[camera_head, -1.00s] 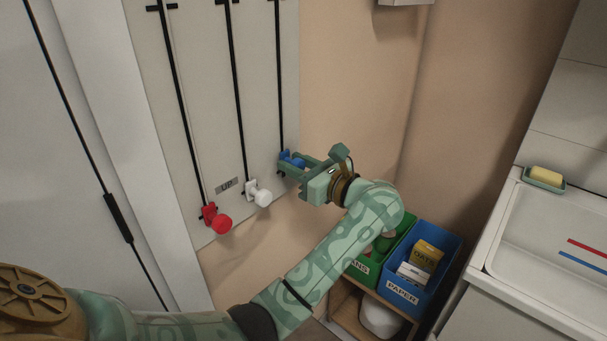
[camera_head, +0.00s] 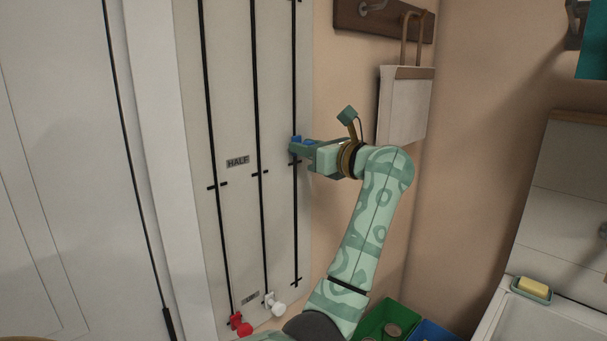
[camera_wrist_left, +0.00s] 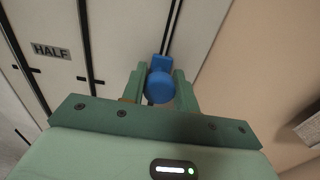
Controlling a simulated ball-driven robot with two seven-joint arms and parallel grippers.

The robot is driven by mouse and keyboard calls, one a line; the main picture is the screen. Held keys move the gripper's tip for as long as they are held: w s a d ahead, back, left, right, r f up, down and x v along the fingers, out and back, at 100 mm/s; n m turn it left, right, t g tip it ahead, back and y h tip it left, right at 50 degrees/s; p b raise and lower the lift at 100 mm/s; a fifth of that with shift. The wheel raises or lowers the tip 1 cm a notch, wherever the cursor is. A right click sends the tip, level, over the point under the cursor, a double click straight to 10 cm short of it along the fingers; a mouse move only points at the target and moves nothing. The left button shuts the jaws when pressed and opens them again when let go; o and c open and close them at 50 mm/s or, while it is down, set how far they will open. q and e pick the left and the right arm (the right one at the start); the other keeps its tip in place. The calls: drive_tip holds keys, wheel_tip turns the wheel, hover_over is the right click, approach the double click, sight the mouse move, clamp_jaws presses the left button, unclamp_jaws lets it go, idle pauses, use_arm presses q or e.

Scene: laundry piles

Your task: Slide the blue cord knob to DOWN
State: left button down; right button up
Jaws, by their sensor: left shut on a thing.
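The blue cord knob (camera_head: 297,141) sits on the rightmost black track of the pale board, slightly above the level of the HALF label (camera_head: 237,161). My left gripper (camera_head: 299,150) is shut on it. In the left wrist view the blue knob (camera_wrist_left: 160,85) shows between the two green fingers of my left gripper (camera_wrist_left: 160,92). The red knob (camera_head: 240,324) and the white knob (camera_head: 274,304) sit low on the other two tracks, by a small label too blurred to read. No DOWN label shows. My right gripper is out of view.
A wooden rail (camera_head: 384,16) with hooks and a hanging white bag (camera_head: 406,105) are on the wall right of the board. A green bin (camera_head: 385,318) and a blue bin (camera_head: 432,331) stand below. A sink with soap (camera_head: 532,287) is at the right.

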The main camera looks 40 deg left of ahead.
sight(294, 1)
use_arm(q)
wheel_tip(294, 1, up, 28)
drive_tip(key=p, duration=1.5)
drive_tip(key=shift+r, duration=0.2)
drive_tip(key=c, duration=1.1)
unclamp_jaws()
drive_tip(key=shift+d, duration=0.15)
drive_tip(key=s+d+b, duration=0.1)
drive_tip(key=d+b, duration=0.1)
drive_tip(key=d, duration=1.4)
drive_tip(key=shift+s, duration=0.1)
